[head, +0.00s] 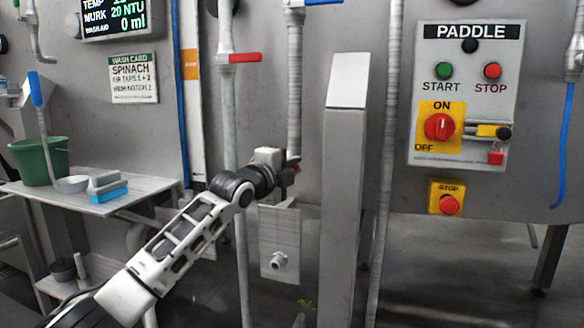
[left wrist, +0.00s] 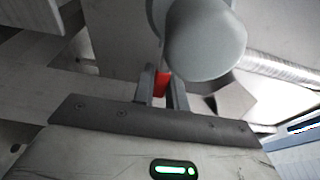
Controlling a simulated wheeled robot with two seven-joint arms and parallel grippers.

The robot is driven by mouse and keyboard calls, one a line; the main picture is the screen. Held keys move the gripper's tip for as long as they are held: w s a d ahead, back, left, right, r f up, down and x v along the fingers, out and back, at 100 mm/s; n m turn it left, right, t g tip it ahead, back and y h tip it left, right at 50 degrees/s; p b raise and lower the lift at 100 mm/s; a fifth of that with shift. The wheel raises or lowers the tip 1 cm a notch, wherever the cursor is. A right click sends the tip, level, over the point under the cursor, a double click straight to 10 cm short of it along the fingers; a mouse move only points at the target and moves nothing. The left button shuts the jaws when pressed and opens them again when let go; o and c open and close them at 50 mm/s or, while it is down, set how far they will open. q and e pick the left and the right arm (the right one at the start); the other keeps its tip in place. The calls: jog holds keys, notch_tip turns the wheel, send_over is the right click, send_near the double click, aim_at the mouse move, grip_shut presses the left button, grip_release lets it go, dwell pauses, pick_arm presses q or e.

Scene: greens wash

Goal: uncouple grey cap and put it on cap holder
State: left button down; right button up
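A vertical pipe (head: 295,85) comes down in the middle of the head view, and its lower end is mostly hidden by my left gripper (head: 288,168). A small red part, seemingly a lever, shows at the gripper's tip. In the left wrist view, the fingers (left wrist: 162,92) close on both sides of the red lever (left wrist: 162,82). A rounded grey body (left wrist: 206,48), seemingly the grey cap, is just beyond them. A grey plate with a short round stub (head: 279,261), possibly the cap holder, hangs below the gripper. My right gripper is not in view.
A post with a slanted top (head: 345,150) stands right of the gripper. A pipe with a red-handled valve (head: 240,58) runs to its left. A shelf (head: 115,198) carries a green bucket (head: 40,160) and blue sponge. The paddle control panel (head: 467,95) is at right.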

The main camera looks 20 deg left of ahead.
pick_arm(q)
jog(key=shift+w+d+n+y+p, duration=0.15)
jog(key=shift+w+n+y+p, duration=0.15)
jog(key=shift+n+y+p, duration=0.65)
jog(key=shift+w+f+n+t+y+b, duration=0.1)
jog(key=shift+n+t+y+b, duration=0.1)
jog(key=shift+y, duration=0.3)
jog(key=shift+w+n+t+y+b, duration=0.1)
jog(key=shift+y+b, duration=0.05)
jog(key=shift+y, duration=0.3)
jog(key=shift+w+n+y, duration=0.15)
jog(key=shift+n+y, duration=0.1)
jog(key=shift+y, duration=0.15)
jog(key=c, duration=1.4)
grip_release()
